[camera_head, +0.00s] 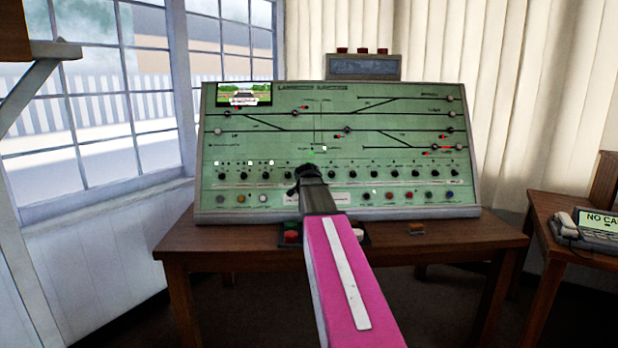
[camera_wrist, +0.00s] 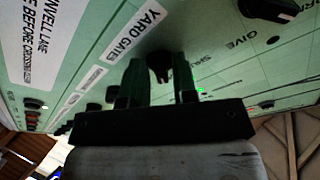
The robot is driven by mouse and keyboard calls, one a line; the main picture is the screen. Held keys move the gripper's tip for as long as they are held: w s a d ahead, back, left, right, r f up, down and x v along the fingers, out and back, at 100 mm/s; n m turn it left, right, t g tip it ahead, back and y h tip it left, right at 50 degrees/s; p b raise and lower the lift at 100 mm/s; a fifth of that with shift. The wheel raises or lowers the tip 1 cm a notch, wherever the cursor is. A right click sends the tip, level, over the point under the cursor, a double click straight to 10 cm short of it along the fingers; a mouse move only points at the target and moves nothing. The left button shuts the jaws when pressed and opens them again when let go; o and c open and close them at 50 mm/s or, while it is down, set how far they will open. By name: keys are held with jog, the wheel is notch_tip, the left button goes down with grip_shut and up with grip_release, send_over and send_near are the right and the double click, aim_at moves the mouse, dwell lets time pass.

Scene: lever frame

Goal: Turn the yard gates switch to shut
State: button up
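The green control panel (camera_head: 330,130) stands on a wooden desk, with a row of dark rotary knobs across its lower half. My gripper (camera_head: 308,172) is at that row, left of the panel's middle, and hides the knob in front of it in the head view. My gripper's two fingers (camera_wrist: 161,82) stand apart, one on each side of this knob. I see no clear contact. The knob's exact pointing is hard to make out.
Other knobs sit close on both sides, one (camera_wrist: 270,9) at the wrist view's upper right. Red and white buttons (camera_head: 292,232) are on the desk below my arm. A grey box (camera_head: 365,67) tops the panel. A side table (camera_head: 570,225) with a phone stands right.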

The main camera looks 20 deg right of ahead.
grip_shut()
jog(key=shift+n, duration=0.3)
jog(key=n, duration=0.3)
jog(key=n+y, duration=0.1)
jog(key=n, duration=0.1)
jog(key=shift+d+n+t, duration=0.2)
jog(key=shift+n+t, duration=0.1)
jog(key=shift+n, duration=0.1)
jog(key=n+y, duration=0.1)
jog(key=n, duration=0.4)
jog(key=shift+s+d, duration=0.1)
jog(key=shift+d, duration=0.05)
jog(key=shift+d+n+y, duration=0.15)
jog(key=shift+n+y, duration=0.25)
jog(key=shift+n, duration=1.6)
jog(key=shift+o, duration=1.8)
grip_release()
